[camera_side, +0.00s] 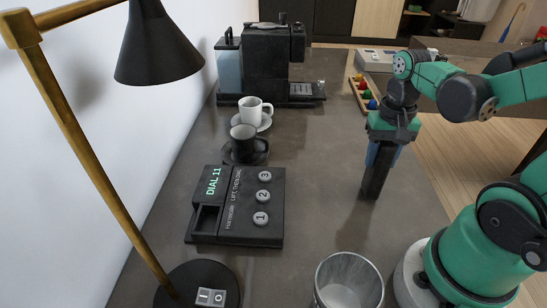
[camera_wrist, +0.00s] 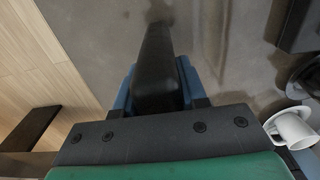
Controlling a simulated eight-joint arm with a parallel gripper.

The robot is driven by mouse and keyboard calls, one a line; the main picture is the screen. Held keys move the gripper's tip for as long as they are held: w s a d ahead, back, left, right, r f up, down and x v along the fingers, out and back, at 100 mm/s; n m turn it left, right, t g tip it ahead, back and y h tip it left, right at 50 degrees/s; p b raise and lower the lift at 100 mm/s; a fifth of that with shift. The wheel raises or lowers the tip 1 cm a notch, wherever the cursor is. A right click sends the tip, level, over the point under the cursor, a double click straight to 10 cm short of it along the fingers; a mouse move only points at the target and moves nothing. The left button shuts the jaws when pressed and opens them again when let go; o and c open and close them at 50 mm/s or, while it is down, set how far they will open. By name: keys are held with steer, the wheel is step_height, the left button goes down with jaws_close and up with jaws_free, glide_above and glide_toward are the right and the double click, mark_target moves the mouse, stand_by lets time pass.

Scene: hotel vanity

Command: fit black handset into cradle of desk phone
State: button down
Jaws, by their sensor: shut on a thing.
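The black handset (camera_side: 378,174) hangs upright and lengthwise from my gripper (camera_side: 384,150), which is shut on it over the right part of the counter. Whether its lower end touches the counter is hard to tell. In the wrist view the handset (camera_wrist: 157,70) runs away between the blue fingers of my gripper (camera_wrist: 157,88). The black desk phone (camera_side: 240,206) lies left of my gripper, with a lit screen reading DIAL 11 and buttons 1, 2 and 3. Its cradle (camera_side: 206,220) is an empty recess at the phone's left front.
A black cup (camera_side: 244,142) and a white cup (camera_side: 254,110) stand on saucers behind the phone, before a coffee machine (camera_side: 268,60). A glass tumbler (camera_side: 348,282) and lamp base (camera_side: 198,286) are in front. The counter between phone and gripper is clear.

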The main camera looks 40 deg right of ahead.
steer(key=shift+f, duration=0.1)
steer(key=shift+c, duration=2.4)
jaws_free()
step_height(320, 180, up, 12)
steer(key=shift+f, duration=0.1)
steer(key=w+a+f+n+t, duration=0.4)
steer(key=w+a+n, duration=0.1)
steer(key=shift+a+n+h, duration=0.15)
steer(key=shift+n+h, duration=0.15)
steer(key=shift+o, duration=0.4)
steer(key=a+n+t, duration=0.1)
steer(key=w+a+f+n+t, duration=0.1)
steer(key=a+n+t, duration=0.1)
steer(key=shift+w+a+f, duration=0.25)
steer(key=shift+w+a, duration=0.1)
steer(key=shift+a, duration=0.05)
